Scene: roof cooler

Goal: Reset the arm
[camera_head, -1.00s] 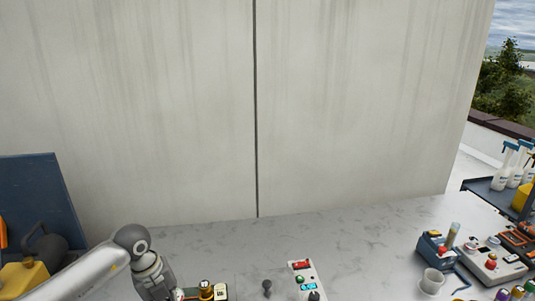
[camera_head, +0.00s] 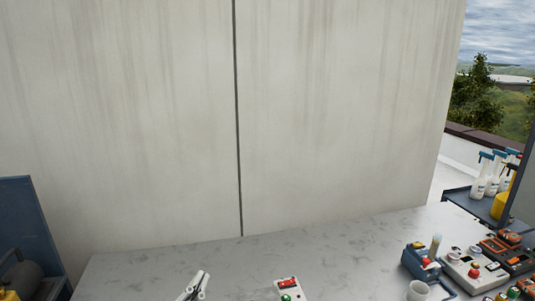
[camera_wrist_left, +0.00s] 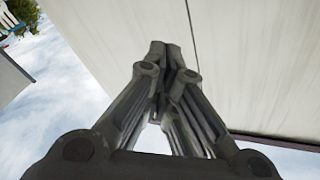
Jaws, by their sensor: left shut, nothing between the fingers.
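My left gripper (camera_head: 196,284) shows at the bottom of the head view, left of centre, with its fingers pointing up over the marble-patterned counter (camera_head: 290,248). In the left wrist view its fingers (camera_wrist_left: 168,60) meet at the tips with nothing held between them. Behind them are a pale wall and sky. My right gripper is in neither view.
A control box with a red switch (camera_head: 288,285) stands at the bottom edge, close right of my left gripper. A blue device (camera_head: 420,261), a white cup (camera_head: 417,291) and a control panel (camera_head: 473,270) crowd the right. The counter's back middle is clear.

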